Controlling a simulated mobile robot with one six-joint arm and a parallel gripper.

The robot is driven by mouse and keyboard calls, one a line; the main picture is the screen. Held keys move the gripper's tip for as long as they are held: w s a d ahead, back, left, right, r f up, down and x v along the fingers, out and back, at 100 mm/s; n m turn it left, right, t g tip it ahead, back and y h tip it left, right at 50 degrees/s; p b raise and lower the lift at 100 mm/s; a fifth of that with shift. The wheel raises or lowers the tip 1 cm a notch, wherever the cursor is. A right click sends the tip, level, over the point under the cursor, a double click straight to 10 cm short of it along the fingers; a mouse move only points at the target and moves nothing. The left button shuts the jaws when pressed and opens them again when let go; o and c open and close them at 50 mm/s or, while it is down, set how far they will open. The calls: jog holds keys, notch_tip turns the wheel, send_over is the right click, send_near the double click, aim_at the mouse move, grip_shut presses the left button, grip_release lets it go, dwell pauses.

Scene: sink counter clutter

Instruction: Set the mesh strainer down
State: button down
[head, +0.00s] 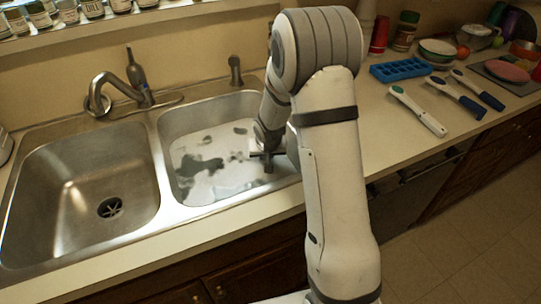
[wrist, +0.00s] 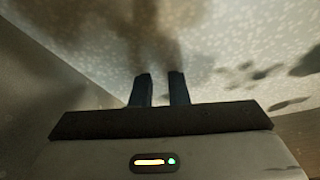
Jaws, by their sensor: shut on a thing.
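My gripper (head: 265,160) is low in the right sink basin (head: 165,150), near its right wall and over whitish, foamy water (head: 210,165) with dark patches. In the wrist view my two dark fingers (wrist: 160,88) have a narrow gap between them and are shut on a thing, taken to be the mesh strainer. A brown, blurred shape lies just beyond the fingertips; I cannot tell whether it is the strainer or a shadow. No mesh or rim of the strainer can be made out in either view.
The left basin (head: 75,185) is empty, with a bare drain. A faucet (head: 130,85) stands behind the sinks. On the right counter lie a blue ice tray (head: 400,69), long-handled tools (head: 417,110) and several dishes. The front counter strip is clear.

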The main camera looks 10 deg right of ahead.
jog(key=c, duration=1.4)
grip_release()
jog(key=v, duration=1.2)
jog(key=s+r+g, duration=0.1)
jog(key=s+r, duration=0.4)
jog(key=s, duration=0.7)
jog(key=s+r+n+g, duration=0.1)
jog(key=s+r, duration=0.4)
jog(key=s, duration=0.7)
jog(key=shift+s+d+r+p, duration=0.2)
jog(key=shift+s+d+p, duration=0.15)
jog(key=shift+d+p, duration=0.05)
jog(key=shift+r, duration=0.1)
